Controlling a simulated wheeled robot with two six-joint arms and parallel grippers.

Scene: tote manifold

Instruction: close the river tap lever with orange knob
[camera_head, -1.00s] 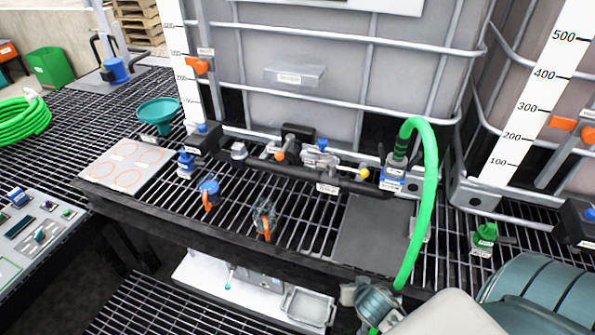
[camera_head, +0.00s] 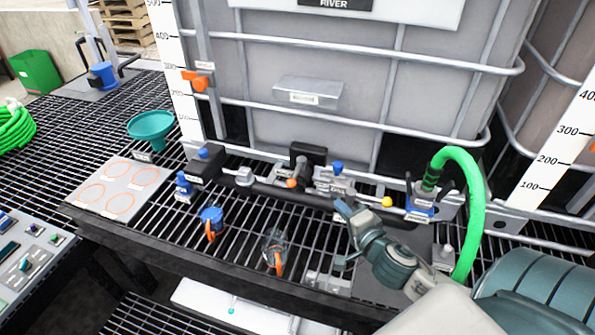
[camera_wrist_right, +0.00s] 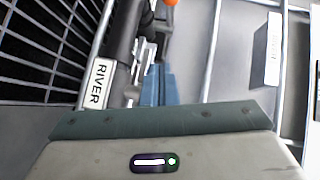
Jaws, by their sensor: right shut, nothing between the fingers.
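The orange knob (camera_head: 291,183) of the river tap lever sits on the dark manifold pipe (camera_head: 265,190), in front of the tank. In the right wrist view, the orange knob (camera_wrist_right: 171,2) is cut off at the top edge, beyond the fingertips. My right gripper (camera_head: 341,207) reaches in from the lower right. It is shut and empty, to the right of the orange knob and apart from it. Its blue fingers (camera_wrist_right: 158,72) lie together in the wrist view, beside the pipe with the RIVER label (camera_wrist_right: 97,84). My left gripper is not in view.
A blue knob (camera_head: 337,167) and a yellow knob (camera_head: 387,201) stand close to my right gripper. A green hose (camera_head: 470,190) arches at the right.

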